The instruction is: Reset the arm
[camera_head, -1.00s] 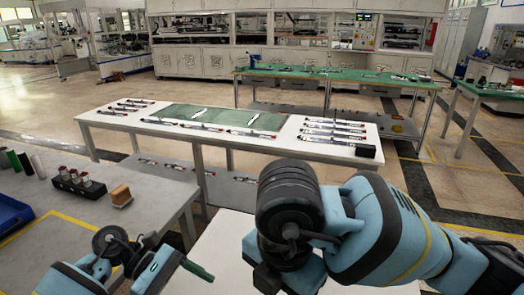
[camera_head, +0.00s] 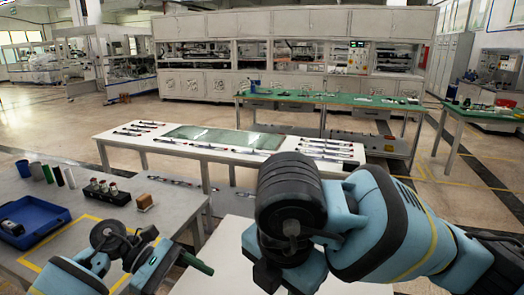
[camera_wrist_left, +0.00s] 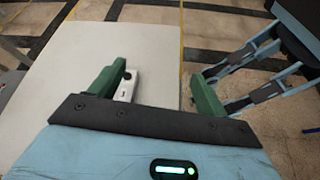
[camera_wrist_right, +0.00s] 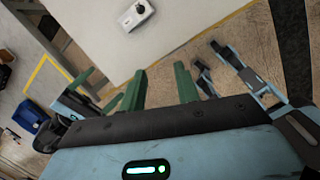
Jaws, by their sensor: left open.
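My left gripper (camera_wrist_left: 157,90) is open in the left wrist view, with its green fingers wide apart. A small white part with dark spots (camera_wrist_left: 127,86) shows beside its left finger; I cannot tell whether they touch. In the head view one green finger of my left gripper (camera_head: 196,263) shows at lower left. My right gripper (camera_wrist_right: 160,88) has its green fingers apart and nothing between them in the right wrist view. In the head view the folded right arm hides it. A pale table top (camera_head: 235,234) lies below both arms.
A grey bench (camera_head: 60,210) at left holds a blue bin (camera_head: 48,226), several cylinders and a brown block (camera_head: 145,201). A white device with a dark knob (camera_wrist_right: 136,15) lies on the pale table. A white bench (camera_head: 120,141) and green-topped benches (camera_head: 330,103) stand beyond, with open floor between.

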